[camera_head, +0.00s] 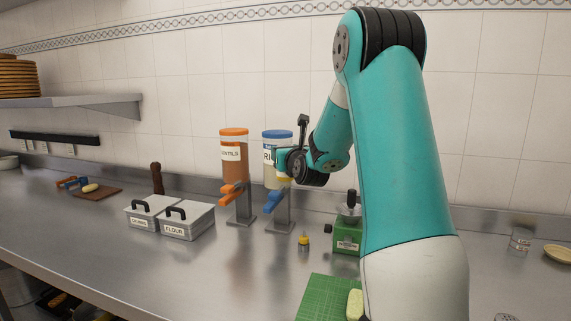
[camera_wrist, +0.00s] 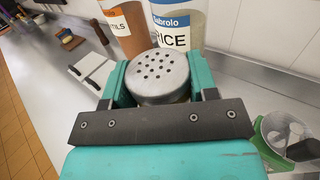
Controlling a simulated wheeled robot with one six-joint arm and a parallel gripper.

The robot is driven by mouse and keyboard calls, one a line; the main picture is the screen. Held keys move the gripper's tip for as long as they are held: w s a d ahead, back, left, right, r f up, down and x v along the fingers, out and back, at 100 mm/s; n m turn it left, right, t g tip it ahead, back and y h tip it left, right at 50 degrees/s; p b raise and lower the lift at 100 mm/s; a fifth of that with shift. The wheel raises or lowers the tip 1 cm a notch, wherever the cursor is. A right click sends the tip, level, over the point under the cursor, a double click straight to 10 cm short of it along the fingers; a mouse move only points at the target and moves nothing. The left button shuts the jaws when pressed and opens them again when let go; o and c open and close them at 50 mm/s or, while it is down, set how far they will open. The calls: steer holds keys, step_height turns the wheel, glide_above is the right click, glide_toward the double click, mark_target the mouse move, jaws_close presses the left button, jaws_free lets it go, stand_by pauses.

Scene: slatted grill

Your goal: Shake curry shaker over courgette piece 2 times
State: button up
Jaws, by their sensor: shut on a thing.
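My gripper (camera_head: 284,161) is shut on a shaker (camera_wrist: 158,76) with a round, perforated metal lid. In the wrist view the lid sits between the two teal fingers (camera_wrist: 157,88), and most of the shaker's body is hidden, so I cannot read a label. In the head view the gripper is raised above the counter, in front of the rice dispenser. The courgette piece (camera_head: 355,304), a pale green block, lies on the green cutting board (camera_head: 325,292) at the front edge of the picture, partly hidden by my arm. The gripper is well above and behind it.
Lentils (camera_head: 234,160) and rice (camera_head: 277,143) dispensers stand behind. Two lidded grey boxes (camera_head: 187,222) are to the left. A small yellow jar (camera_head: 304,242) and a green appliance (camera_head: 346,236) stand behind the board. A glass jar (camera_head: 520,241) is at the right.

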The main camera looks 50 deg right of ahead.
steer(key=shift+r, duration=0.25)
step_height(320, 180, up, 7)
steer(key=p, duration=0.6)
steer(key=shift+p, duration=0.35)
steer(key=shift+f, duration=0.1)
